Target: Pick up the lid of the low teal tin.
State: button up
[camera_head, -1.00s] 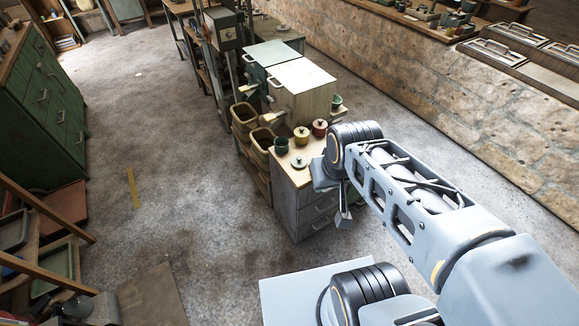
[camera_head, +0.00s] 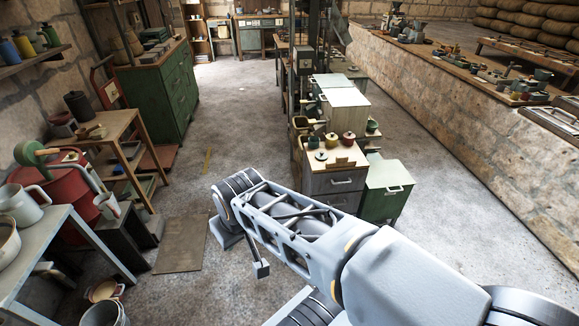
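The low teal tin (camera_head: 321,156) is small in view, near the front left of the wooden top of a grey drawer cabinet (camera_head: 334,183). A small knob seems to show on top of it, so its lid appears to be on. My gripper (camera_head: 262,269) hangs below my arm, left of and nearer than the cabinet, well apart from the tin. It is mostly hidden by my arm, and I cannot see whether its fingers are apart.
A taller dark teal pot (camera_head: 313,142), a yellow pot (camera_head: 331,140) and a red pot (camera_head: 349,138) stand close behind the tin. A green cabinet (camera_head: 387,188) adjoins on the right. Floor (camera_head: 235,150) is clear to the left. A cluttered bench (camera_head: 40,240) stands far left.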

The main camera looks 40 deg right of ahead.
aim_at(321, 154)
jog(key=u, duration=0.2)
jog(key=i, duration=1.15)
jog(key=z, duration=0.5)
jog(key=i, duration=1.3)
jog(key=z, duration=1.7)
jog(key=i, duration=0.7)
jog(key=z, duration=0.65)
